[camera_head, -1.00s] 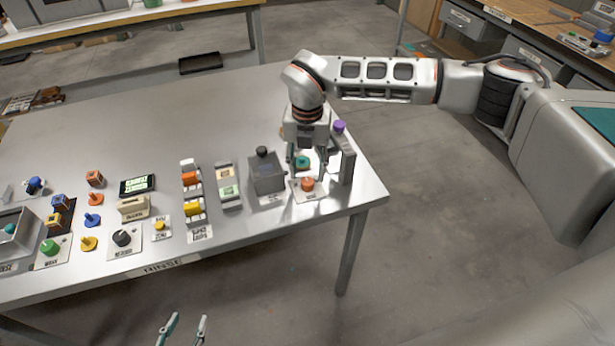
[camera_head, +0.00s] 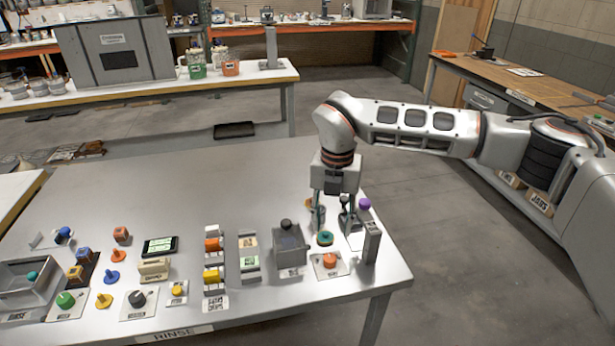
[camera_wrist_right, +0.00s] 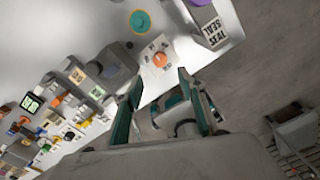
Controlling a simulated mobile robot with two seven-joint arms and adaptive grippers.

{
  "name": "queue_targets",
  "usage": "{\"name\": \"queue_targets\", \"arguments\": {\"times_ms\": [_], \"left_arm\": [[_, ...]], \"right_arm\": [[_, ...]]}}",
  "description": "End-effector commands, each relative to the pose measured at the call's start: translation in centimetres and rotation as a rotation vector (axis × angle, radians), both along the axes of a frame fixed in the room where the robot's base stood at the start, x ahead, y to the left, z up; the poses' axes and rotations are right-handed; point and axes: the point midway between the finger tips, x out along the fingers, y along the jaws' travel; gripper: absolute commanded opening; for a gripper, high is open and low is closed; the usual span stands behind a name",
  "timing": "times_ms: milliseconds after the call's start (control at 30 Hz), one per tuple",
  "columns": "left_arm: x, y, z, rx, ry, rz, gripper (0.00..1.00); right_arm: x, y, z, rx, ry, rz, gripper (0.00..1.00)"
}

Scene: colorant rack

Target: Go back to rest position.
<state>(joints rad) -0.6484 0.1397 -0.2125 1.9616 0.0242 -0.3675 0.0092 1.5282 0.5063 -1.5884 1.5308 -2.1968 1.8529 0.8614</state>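My right gripper (camera_head: 332,222) hangs fingers down over the right end of the steel table (camera_head: 215,180). Its fingers are apart with nothing held between them, and they show in the right wrist view too (camera_wrist_right: 158,88). Just below in the head view are a teal round piece (camera_head: 325,238) and an orange button (camera_head: 330,260) on a white plate. In the wrist view the teal round piece (camera_wrist_right: 140,21) and the orange button (camera_wrist_right: 159,60) lie beyond the fingertips. My left gripper is not in the head view.
A grey upright post (camera_head: 371,242) with a purple knob (camera_head: 364,204) stands right of the gripper. A grey box (camera_head: 290,250) stands to its left. Several small coloured parts and panels line the table's front. The table's back half is clear.

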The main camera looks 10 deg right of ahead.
Motion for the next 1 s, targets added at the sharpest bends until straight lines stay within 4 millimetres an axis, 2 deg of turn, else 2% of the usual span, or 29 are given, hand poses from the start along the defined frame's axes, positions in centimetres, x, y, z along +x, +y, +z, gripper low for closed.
{"name": "queue_targets", "arguments": {"times_ms": [67, 167, 267, 367, 400, 467, 500, 567, 600, 667, 733, 800, 867, 900, 967, 1000], "left_arm": [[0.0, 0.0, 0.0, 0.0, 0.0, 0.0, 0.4], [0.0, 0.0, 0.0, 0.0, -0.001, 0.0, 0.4], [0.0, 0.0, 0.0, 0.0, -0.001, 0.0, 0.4], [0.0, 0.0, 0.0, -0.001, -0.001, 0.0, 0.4], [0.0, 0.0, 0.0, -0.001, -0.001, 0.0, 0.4], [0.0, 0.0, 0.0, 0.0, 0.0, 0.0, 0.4], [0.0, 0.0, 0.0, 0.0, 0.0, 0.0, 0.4], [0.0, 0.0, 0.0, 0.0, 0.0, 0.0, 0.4], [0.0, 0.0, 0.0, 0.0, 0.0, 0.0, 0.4], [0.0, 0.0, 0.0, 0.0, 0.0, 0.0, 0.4], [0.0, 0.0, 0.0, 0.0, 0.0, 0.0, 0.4], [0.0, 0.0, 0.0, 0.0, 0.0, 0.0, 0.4], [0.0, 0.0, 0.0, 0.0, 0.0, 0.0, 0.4], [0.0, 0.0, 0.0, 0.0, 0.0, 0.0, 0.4], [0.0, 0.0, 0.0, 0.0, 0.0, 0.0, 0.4], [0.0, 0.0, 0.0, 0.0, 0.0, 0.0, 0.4]], "right_arm": [[-0.1, 0.3, -0.2, 0.008, 0.002, 0.008, 0.4], [-0.9, 2.2, -1.0, 0.059, 0.013, 0.057, 0.4], [-2.9, 6.4, -2.4, 0.183, 0.029, 0.161, 0.4], [-5.8, 12.3, -3.3, 0.375, 0.042, 0.285, 0.4], [-7.2, 14.8, -3.2, 0.465, 0.041, 0.332, 0.4], [-9.3, 18.4, -2.7, 0.604, 0.037, 0.39, 0.4], [-10.6, 20.7, -2.0, 0.703, 0.03, 0.419, 0.4], [-12.5, 24.1, -0.4, 0.86, 0.011, 0.452, 0.4], [-13.8, 26.1, 1.1, 0.972, -0.006, 0.464, 0.4], [-15.1, 28.6, 3.8, 1.139, -0.045, 0.461, 0.4], [-16.0, 30.7, 7.3, 1.328, -0.1, 0.428, 0.4], [-16.1, 31.7, 10.9, 1.501, -0.166, 0.361, 0.4], [-15.6, 31.7, 13.9, 1.636, -0.232, 0.279, 0.4], [-14.9, 31.3, 15.7, 1.717, -0.282, 0.211, 0.4], [-13.5, 30.0, 18.0, 1.821, -0.357, 0.092, 0.4], [-12.4, 28.9, 19.2, 1.878, -0.409, 0.001, 0.4]]}}
